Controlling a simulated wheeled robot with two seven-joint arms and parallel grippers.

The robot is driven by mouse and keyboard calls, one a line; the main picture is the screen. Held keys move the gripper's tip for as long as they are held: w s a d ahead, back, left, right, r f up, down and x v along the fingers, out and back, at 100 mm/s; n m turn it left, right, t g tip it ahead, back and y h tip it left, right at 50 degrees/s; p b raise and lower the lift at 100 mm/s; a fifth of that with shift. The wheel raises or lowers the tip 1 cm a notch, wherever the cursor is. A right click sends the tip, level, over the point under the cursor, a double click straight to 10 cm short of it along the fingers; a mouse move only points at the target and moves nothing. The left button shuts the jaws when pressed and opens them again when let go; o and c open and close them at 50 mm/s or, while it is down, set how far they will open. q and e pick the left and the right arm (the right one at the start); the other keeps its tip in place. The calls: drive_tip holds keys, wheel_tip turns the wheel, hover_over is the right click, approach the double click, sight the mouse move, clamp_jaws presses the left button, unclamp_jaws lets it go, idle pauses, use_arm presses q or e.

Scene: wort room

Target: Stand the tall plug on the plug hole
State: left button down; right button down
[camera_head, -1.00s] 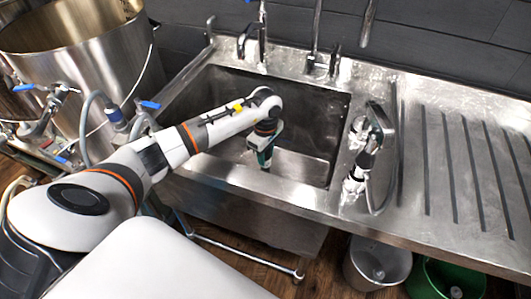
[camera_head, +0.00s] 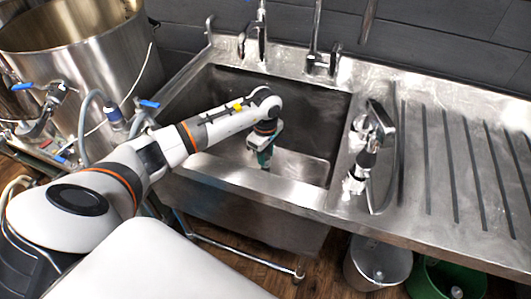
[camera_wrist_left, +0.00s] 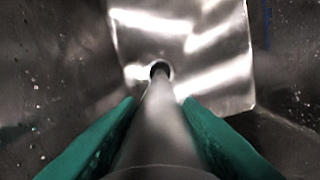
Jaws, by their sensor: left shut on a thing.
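My left gripper (camera_head: 264,160) reaches down inside the steel sink basin (camera_head: 315,115). In the left wrist view its green fingers (camera_wrist_left: 160,125) are shut on the tall plug (camera_wrist_left: 162,120), a smooth grey tube pointing away from the camera toward the basin floor. The plug's far end lines up with the dark round plug hole (camera_wrist_left: 160,67). I cannot tell whether it touches the hole or is just above it. In the head view the hand and the basin's front wall hide most of the plug and the hole. My right gripper is out of view.
Basin walls stand close around the left hand. Taps (camera_head: 318,60) line the back. A large steel pot (camera_head: 85,70) is at left; grey (camera_head: 378,265) and green (camera_head: 440,280) buckets stand below.

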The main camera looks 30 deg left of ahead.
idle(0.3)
use_arm(q)
drive_tip(key=c, duration=0.9)
unclamp_jaws()
drive_tip(key=shift+s+f, duration=0.1)
